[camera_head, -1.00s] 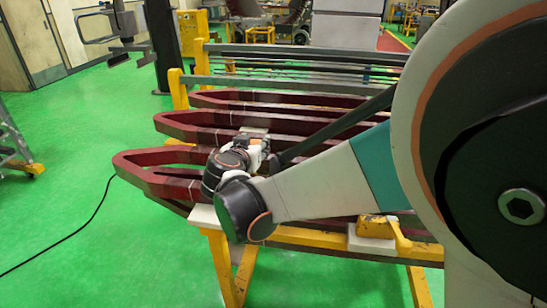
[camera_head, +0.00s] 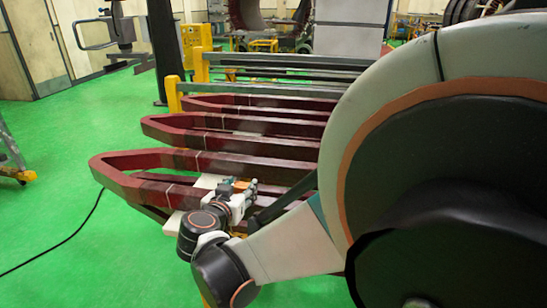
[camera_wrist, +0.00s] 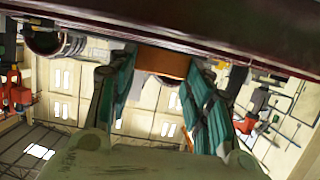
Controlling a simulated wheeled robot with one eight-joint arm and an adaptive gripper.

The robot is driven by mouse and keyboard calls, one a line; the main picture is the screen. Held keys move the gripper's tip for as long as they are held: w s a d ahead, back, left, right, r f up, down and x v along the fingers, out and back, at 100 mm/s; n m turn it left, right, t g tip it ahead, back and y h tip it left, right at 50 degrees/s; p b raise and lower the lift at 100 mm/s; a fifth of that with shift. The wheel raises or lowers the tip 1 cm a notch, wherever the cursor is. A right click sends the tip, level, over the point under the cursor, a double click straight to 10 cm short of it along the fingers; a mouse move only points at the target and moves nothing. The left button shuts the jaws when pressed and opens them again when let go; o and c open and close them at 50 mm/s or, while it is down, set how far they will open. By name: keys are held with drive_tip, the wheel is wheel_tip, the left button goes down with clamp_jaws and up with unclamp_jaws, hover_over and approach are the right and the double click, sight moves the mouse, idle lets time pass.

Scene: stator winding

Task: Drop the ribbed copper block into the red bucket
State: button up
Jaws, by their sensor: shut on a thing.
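In the wrist view the copper block (camera_wrist: 162,62) shows as a plain orange-brown face between the two teal fingers of my gripper (camera_wrist: 160,78). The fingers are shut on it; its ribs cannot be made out. In the head view my gripper (camera_head: 238,190) is at the front coil, with a small orange-brown patch of the block (camera_head: 241,185) at its fingers. I cannot tell whether the block touches the coil. I do not see a red bucket in either view.
Long dark red coils (camera_head: 130,160) lie in rows across the stand, close to my gripper. Yellow posts (camera_head: 173,95) rise behind. My arm covers much of the right.

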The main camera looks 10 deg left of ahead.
drive_tip(key=shift+w+f, duration=0.1)
drive_tip(key=shift+f, duration=0.65)
drive_tip(key=shift+r, duration=0.15)
drive_tip(key=o, duration=1.3)
drive_tip(key=shift+f, duration=0.2)
drive_tip(key=shift+c, duration=0.2)
